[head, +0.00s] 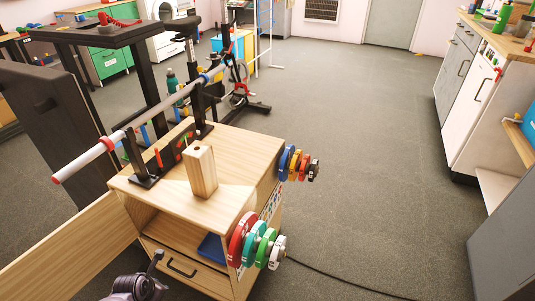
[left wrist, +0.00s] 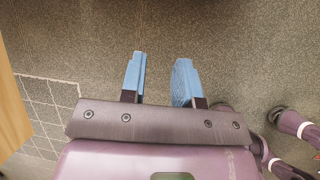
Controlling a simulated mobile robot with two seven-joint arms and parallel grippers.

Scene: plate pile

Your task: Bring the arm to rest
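My left gripper (left wrist: 160,78) shows in the left wrist view, with two blue fingers held apart. The gap between them is empty, with only grey floor beyond. In the head view a purple and dark part of my arm (head: 140,287) shows at the bottom left, in front of the wooden cabinet (head: 235,150). No blue fingertips show in the head view. My right gripper is not visible in either view.
Coloured weight plates hang on the cabinet's right side, a near group (head: 257,243) and a far group (head: 298,164). A wooden block (head: 200,170) stands on top. A barbell (head: 125,133) rests across a black rack. Open floor (head: 370,170) lies right of the cabinet.

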